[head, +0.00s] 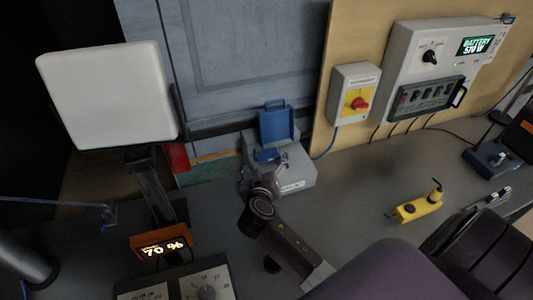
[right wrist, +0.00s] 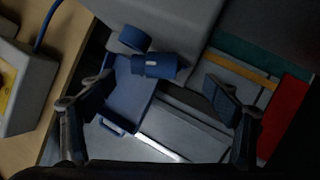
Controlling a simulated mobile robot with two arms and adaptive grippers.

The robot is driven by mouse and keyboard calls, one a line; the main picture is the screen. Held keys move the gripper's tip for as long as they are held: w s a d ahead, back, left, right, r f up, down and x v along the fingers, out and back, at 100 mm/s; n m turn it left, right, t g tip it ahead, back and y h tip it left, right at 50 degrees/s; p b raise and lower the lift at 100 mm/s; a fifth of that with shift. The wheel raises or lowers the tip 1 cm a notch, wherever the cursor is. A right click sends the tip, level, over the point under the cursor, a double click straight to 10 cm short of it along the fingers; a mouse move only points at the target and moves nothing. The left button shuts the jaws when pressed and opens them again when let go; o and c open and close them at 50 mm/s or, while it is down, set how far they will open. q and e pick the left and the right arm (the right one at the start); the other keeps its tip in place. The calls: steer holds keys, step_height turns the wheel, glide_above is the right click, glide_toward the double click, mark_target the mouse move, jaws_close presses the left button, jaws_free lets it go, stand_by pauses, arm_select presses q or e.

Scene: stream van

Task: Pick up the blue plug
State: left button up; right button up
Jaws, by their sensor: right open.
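The blue plug (right wrist: 154,66) appears to be the short blue cylinder with a small white mark in the right wrist view, beside another blue round part (right wrist: 135,38). In the head view the blue part (head: 266,155) shows at the grey socket box (head: 297,172), below its raised blue lid (head: 277,125). I cannot tell whether the plug is seated in the box. My right gripper (head: 263,172) is over the box's front left. Its fingers (right wrist: 158,88) are spread wide, with the blue parts ahead between them and nothing held. My left gripper is not in view.
A switch box with a red knob (head: 358,103) and a grey battery panel (head: 405,62) are on the wooden wall. A yellow tool (head: 415,208) lies on the grey counter (head: 350,200). A white light panel (head: 108,92) stands left, above an orange display (head: 161,240).

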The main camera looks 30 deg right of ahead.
mark_target(265, 155)
steer(key=shift+w+d+p, duration=0.65)
steer(key=shift+w+d, duration=0.1)
steer(key=shift+w, duration=0.35)
steer(key=shift+x, duration=0.9)
steer(key=shift+f, duration=0.25)
steer(key=c, duration=1.3)
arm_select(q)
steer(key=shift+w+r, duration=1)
arm_select(e)
steer(key=shift+r, duration=0.15)
